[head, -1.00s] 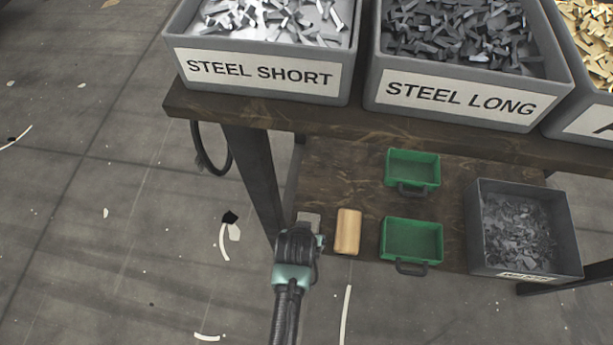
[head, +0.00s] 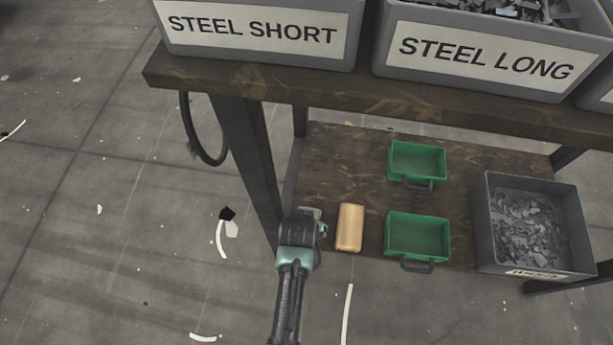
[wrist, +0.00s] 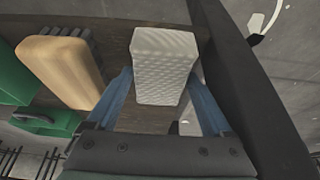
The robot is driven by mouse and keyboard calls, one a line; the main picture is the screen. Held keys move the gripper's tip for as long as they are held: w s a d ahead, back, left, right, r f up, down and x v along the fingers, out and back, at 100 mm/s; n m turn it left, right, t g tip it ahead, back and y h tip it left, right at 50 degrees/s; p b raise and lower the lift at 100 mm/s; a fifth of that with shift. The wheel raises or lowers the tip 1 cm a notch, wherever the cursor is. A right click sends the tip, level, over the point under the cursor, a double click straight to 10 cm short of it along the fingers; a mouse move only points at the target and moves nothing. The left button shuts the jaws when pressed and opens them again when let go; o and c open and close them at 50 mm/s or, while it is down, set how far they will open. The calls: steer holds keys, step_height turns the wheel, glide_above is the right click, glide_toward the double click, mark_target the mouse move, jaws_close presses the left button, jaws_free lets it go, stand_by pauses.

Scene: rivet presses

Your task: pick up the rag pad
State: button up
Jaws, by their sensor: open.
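The rag pad is a pale grey, quilted block on the lower shelf. It shows in the middle of the wrist view (wrist: 164,62). In the head view only a small part (head: 313,212) shows past my gripper, at the shelf's left end. My gripper (head: 304,227) is low beside the table leg, right at the pad. In the wrist view its blue fingers (wrist: 162,80) are open, one on each side of the pad's near part. I cannot tell whether either finger touches it.
A wooden-backed brush (head: 350,228) lies just right of the pad. Two green trays (head: 417,258) and a grey scrap bin (head: 535,268) are farther right on the shelf. The dark table leg (head: 248,170) is close on the left. The tabletop with bins (head: 262,52) overhangs.

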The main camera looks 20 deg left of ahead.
steer(key=shift+f, duration=0.2)
stand_by(0.3)
steer(key=c, duration=1)
steer(key=shift+r, duration=0.15)
step_height(320, 180, up, 4)
steer(key=p, duration=0.3)
steer(key=shift+s+r+p, duration=0.15)
steer(key=shift+r+p, duration=0.05)
steer(key=shift+p, duration=0.2)
steer(key=s+d+p, duration=0.1)
steer(key=s+p, duration=0.1)
steer(key=s, duration=0.3)
steer(key=s+d+p, duration=0.2)
steer(key=s, duration=0.4)
steer(key=s+d+p, duration=0.2)
steer(key=s, duration=0.4)
steer(key=shift+f, duration=0.35)
